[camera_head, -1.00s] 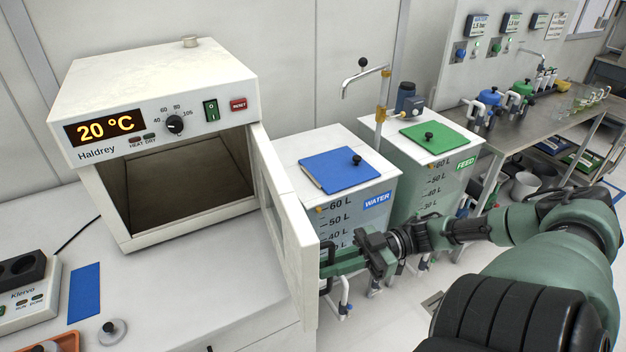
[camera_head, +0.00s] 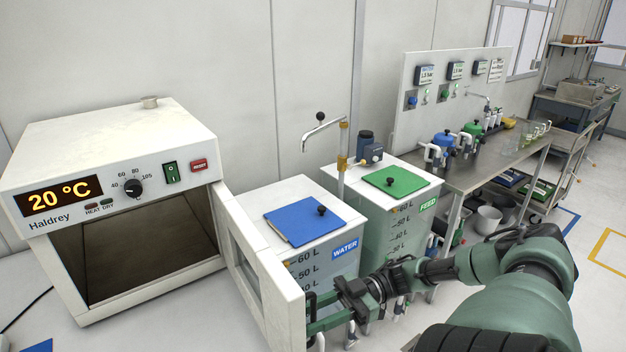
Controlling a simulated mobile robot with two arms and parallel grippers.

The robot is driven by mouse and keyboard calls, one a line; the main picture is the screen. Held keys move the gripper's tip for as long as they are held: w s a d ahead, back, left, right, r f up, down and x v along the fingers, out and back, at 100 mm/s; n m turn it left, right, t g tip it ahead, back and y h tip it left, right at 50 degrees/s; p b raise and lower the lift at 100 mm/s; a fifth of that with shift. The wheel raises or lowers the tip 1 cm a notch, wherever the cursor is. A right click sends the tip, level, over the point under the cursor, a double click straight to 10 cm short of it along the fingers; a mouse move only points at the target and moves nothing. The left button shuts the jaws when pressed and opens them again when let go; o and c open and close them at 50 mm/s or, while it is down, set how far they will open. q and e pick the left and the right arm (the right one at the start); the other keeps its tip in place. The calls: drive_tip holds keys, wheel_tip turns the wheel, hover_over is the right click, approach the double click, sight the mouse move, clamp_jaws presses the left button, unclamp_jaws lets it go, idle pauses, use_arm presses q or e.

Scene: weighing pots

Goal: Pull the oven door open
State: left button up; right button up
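The white Haldrey oven (camera_head: 110,150) stands on the bench at the left, its display reading 20 °C. Its door (camera_head: 262,268) is hinged at the right side and stands wide open, swung out toward the front right. The oven's chamber (camera_head: 135,250) looks empty. My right gripper (camera_head: 318,312) is at the outer face of the door, near its free edge. The door hides the fingertips and any handle, so I cannot tell whether it is open or shut on something. My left gripper is not in view.
Right of the door stand a WATER tank (camera_head: 325,245) with a blue lid and a FEED tank (camera_head: 385,215) with a green lid. A metal table (camera_head: 480,170) with bottles and glassware is behind them.

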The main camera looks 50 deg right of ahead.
drive_tip(key=shift+d, duration=0.15)
drive_tip(key=b+v, duration=0.1)
drive_tip(key=v, duration=0.6)
drive_tip(key=shift+s+d, duration=0.15)
drive_tip(key=shift+d, duration=0.1)
